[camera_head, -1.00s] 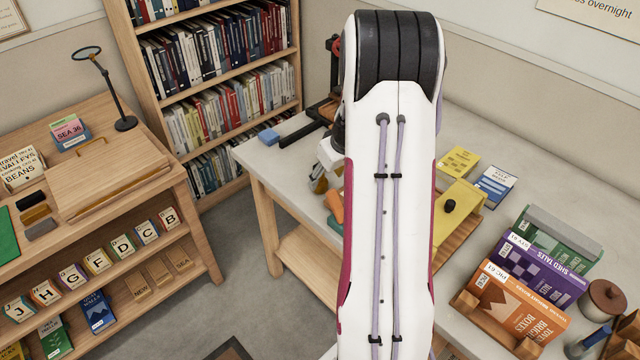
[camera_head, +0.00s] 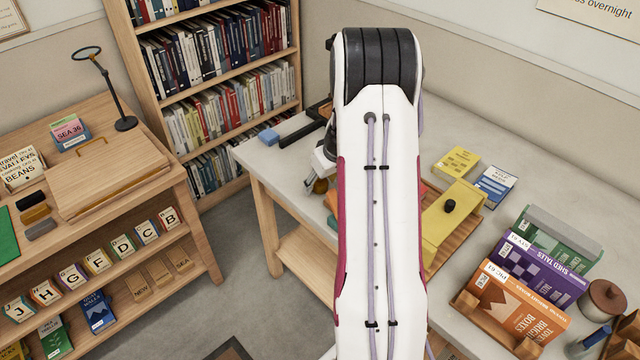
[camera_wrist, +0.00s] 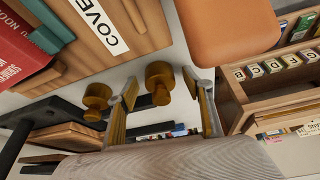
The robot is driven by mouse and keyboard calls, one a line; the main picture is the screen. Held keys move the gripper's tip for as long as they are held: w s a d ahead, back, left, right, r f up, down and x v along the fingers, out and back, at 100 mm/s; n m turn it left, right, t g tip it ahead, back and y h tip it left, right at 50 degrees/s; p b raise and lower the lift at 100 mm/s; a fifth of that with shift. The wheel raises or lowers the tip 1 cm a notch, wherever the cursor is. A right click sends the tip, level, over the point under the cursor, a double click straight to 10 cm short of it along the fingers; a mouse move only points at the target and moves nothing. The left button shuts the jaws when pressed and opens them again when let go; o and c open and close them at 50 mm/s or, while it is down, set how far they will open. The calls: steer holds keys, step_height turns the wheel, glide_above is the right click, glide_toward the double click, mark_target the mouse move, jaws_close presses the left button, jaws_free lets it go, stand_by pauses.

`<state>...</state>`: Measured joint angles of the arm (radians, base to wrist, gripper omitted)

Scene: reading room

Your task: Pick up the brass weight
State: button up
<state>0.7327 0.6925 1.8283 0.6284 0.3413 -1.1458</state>
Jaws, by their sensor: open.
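Two brass weights show in the wrist view, each a knobbed cylinder. One brass weight (camera_wrist: 158,78) appears in the gap between the fingers of my gripper (camera_wrist: 161,84). The other brass weight (camera_wrist: 97,97) is just outside the left finger. My gripper is open, with its fingers apart. I cannot tell how far the fingertips are from the weights or whether they touch. In the head view my arm hides most of the gripper, and only a small brass-coloured patch (camera_head: 321,186) shows beside it; I cannot tell what it belongs to.
An orange block (camera_wrist: 228,32) lies close by at the upper right of the wrist view. The pale table (camera_head: 285,160) also bears a yellow box (camera_head: 447,215) and upright books (camera_head: 535,270).

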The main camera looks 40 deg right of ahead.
steer(key=shift+c, duration=0.4)
steer(key=shift+r, duration=0.1)
jaws_close()
steer(key=shift+r, duration=0.1)
steer(key=shift+r, duration=4.9)
steer(key=shift+d, duration=0.1)
steer(key=shift+s+d, duration=0.15)
steer(key=shift+d, duration=0.05)
steer(key=s+d+r+m+h, duration=0.1)
steer(key=s+d+r+m, duration=0.1)
steer(key=s, duration=0.4)
steer(key=s+d+r+m+g+h, duration=0.1)
steer(key=s+d+r+m, duration=0.2)
steer(key=s+d, duration=0.3)
steer(key=s+d+r+m+h, duration=0.1)
steer(key=s+d+r+m, duration=0.2)
steer(key=s, duration=0.4)
steer(key=shift+s+d+m+g, duration=0.15)
steer(key=shift+d+m+g, duration=0.25)
steer(key=shift+d, duration=0.1)
